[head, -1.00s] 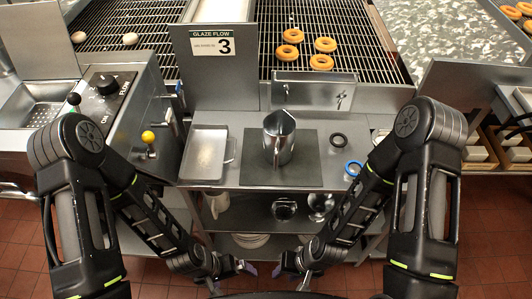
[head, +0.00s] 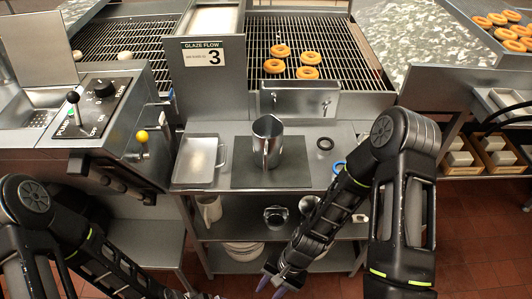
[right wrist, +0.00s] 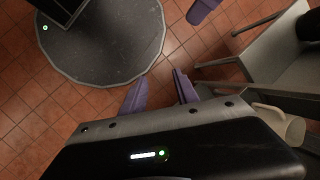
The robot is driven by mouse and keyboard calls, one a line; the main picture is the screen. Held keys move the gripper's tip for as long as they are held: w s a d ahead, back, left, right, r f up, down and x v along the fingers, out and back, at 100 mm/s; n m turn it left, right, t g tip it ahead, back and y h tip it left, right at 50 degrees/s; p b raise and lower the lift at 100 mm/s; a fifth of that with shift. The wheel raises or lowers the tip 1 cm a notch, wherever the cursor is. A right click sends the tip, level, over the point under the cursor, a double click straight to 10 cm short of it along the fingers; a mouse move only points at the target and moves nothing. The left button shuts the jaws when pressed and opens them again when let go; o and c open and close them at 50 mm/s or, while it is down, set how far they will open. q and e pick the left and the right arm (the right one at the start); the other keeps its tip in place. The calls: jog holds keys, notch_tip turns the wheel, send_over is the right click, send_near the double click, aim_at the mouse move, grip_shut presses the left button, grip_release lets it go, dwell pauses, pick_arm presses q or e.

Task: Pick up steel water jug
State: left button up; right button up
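The steel water jug (head: 266,150) stands upright on a dark mat (head: 242,179) on the steel worktop. Its open mouth faces up and its handle points toward me. My right gripper (head: 273,284) is below and in front of the worktop, well away from the jug. In the right wrist view its two purple fingers (right wrist: 160,92) are apart with nothing between them. My left arm runs off the bottom edge of the head view, and its gripper is not clearly seen there. Purple finger-like parts at the top of the right wrist view may belong to it.
A steel tray (head: 200,160) lies left of the jug. A black ring (head: 325,143) and a blue ring (head: 338,167) lie to its right. A steel splash plate (head: 298,100) stands behind. A shelf below holds a white pitcher (head: 209,209) and a steel vessel (head: 275,217).

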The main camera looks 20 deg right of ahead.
jog(key=w+d+r+m+t+y+b, duration=0.2)
jog(key=w+r+m+y, duration=0.1)
jog(key=w+r+m, duration=0.2)
jog(key=w+d+r+m+t+y+b, duration=0.2)
jog(key=w+d+r+m+y+b, duration=0.1)
jog(key=w, duration=0.6)
jog(key=w+d+r+m+t+y+b, duration=0.2)
jog(key=w+d+r+m+t+y, duration=0.1)
jog(key=w+r+m, duration=0.3)
jog(key=shift+w+d+r+m, duration=0.1)
jog(key=shift+w+r+m, duration=0.2)
jog(key=shift+w+r, duration=0.5)
jog(key=w+d+r+m+t+y, duration=0.1)
jog(key=w+d+r+t, duration=0.1)
jog(key=r, duration=0.6)
jog(key=w+t, duration=0.1)
jog(key=w, duration=0.1)
jog(key=shift+w+d+m+y+b, duration=0.3)
jog(key=shift+d+m+b, duration=0.05)
jog(key=shift+m, duration=0.05)
jog(key=shift+a, duration=0.1)
